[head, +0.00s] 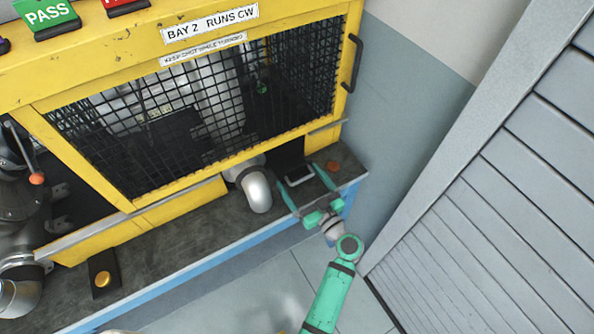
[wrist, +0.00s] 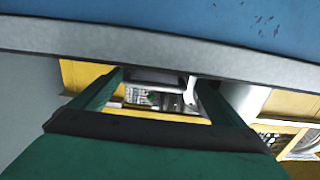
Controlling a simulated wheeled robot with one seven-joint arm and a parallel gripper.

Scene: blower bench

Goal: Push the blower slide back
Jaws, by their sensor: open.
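A dark slide-like piece with a pale front end (head: 299,180), probably the blower slide, sits on the bench at the right end of the yellow cage. My green gripper (head: 301,175) is at the bench's front edge, its two fingers open to either side of that pale end. I cannot tell whether they touch it. In the wrist view my gripper (wrist: 157,76) shows its fingers spread, with a pale and dark piece (wrist: 155,80) between their tips. A silver bent pipe (head: 256,188) comes out of the cage just left of my gripper.
The yellow cage (head: 190,190) with black mesh stands on the bench (head: 180,228). A black box with a yellow button (head: 103,279) lies at left. A grey slatted panel (head: 480,230) stands at right.

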